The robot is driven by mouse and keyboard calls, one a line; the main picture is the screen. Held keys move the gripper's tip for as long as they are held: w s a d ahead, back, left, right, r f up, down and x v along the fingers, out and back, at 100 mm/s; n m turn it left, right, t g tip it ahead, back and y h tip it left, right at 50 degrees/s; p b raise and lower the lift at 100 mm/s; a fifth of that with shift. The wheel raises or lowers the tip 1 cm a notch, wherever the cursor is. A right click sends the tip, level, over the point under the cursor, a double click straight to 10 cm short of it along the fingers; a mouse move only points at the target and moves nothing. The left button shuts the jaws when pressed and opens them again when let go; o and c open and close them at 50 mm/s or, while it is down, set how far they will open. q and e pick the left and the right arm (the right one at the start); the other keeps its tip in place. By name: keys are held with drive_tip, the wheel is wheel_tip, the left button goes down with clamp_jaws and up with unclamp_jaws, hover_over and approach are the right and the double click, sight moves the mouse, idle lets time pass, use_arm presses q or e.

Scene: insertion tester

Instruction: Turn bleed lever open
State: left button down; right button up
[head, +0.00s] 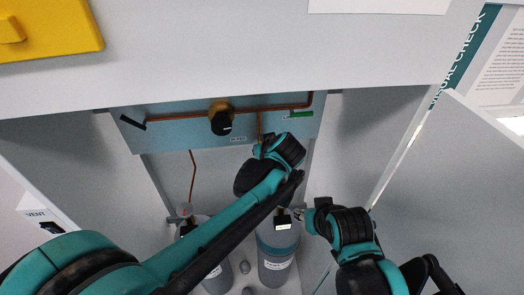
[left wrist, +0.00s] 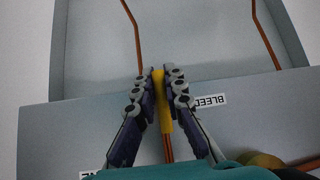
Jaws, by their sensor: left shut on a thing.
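The bleed lever (left wrist: 161,88) is a yellow handle beside the BLEED label (left wrist: 210,101) in the left wrist view, on the end of a copper pipe. My left gripper (left wrist: 160,80) is shut on it, with one finger on each side. In the head view my left gripper (head: 263,146) is at the lower edge of the blue panel (head: 180,134), and my own wrist hides the lever there. My right gripper (head: 299,213) is low on the right, near the top of a grey cylinder (head: 278,264). Its fingers are too small to read.
The panel carries a brass fitting with a black knob (head: 221,123), a green handle (head: 301,114) and a black handle (head: 132,122). A second cylinder (head: 218,277) stands to the left. Cabinet walls and an open door (head: 455,190) bound the space.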

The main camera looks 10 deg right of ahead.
use_arm(q)
drive_tip(key=shift+s+f, duration=0.1)
idle(0.3)
drive_tip(key=c, duration=1.6)
unclamp_jaws()
drive_tip(key=v, duration=1.2)
drive_tip(key=s+a+f+b, duration=0.4)
drive_tip(key=a+f+b, duration=0.2)
drive_tip(key=a+f, duration=0.3)
drive_tip(key=s+a+f+m+g+h+b, duration=0.1)
drive_tip(key=s+a+f+b, duration=0.3)
drive_tip(key=a+f, duration=0.5)
drive_tip(key=s+a+f+m+b, duration=0.1)
drive_tip(key=s+a+f+b, duration=0.4)
drive_tip(key=a+f+b, duration=0.2)
drive_tip(key=shift+a+f+g+h+b, duration=0.2)
drive_tip(key=shift+a+f, duration=0.3)
drive_tip(key=shift+f, duration=0.3)
drive_tip(key=shift+a+f+g+h+b, duration=0.1)
drive_tip(key=shift+a+f+h, duration=0.1)
drive_tip(key=shift+a+f, duration=0.5)
